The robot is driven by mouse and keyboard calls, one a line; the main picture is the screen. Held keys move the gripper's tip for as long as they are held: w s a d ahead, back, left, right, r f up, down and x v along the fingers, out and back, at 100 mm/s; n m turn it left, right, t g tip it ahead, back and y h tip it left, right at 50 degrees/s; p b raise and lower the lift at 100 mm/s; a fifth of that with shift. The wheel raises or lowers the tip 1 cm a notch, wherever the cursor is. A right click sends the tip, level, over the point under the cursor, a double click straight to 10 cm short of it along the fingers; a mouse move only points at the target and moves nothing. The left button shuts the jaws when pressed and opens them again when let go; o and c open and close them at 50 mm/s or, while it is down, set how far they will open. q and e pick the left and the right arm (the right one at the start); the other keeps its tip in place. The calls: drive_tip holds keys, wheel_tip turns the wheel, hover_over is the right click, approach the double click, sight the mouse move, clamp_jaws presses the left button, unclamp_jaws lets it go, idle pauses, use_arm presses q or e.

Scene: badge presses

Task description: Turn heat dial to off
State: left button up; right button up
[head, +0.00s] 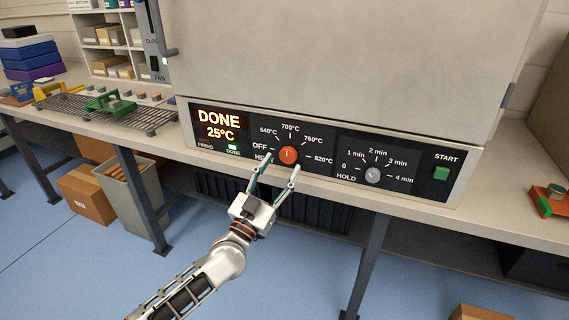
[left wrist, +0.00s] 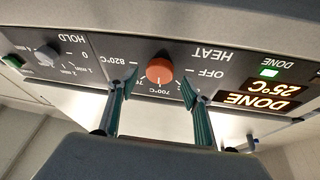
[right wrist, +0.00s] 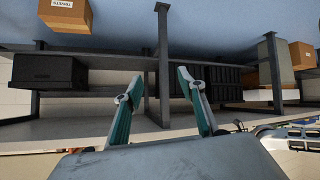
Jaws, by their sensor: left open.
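The orange-red heat dial (head: 288,155) sits on the kiln's black control panel, with OFF to its left and temperature marks around it. Its pale mark points up, towards 700°C. My left gripper (head: 282,164) is open just in front of the dial, one finger to each side. In the left wrist view, which is upside down, the dial (left wrist: 160,71) shows between the two spread fingertips (left wrist: 158,84), and I see no clear contact. My right gripper (right wrist: 160,84) is open and empty, seen only in the right wrist view, facing shelving below the bench.
The display (head: 219,123) reads DONE and 25°C, with a green DONE lamp lit. To the right are the grey hold dial (head: 373,175) and green START button (head: 441,173). A green press (head: 110,103) stands on the bench at left.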

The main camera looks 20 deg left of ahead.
sight(287, 155)
use_arm(q)
drive_tip(key=shift+x, duration=1.25)
use_arm(e)
drive_tip(key=shift+w+a+r, duration=0.1)
drive_tip(key=shift+r, duration=0.15)
use_arm(q)
drive_tip(key=c, duration=1.1)
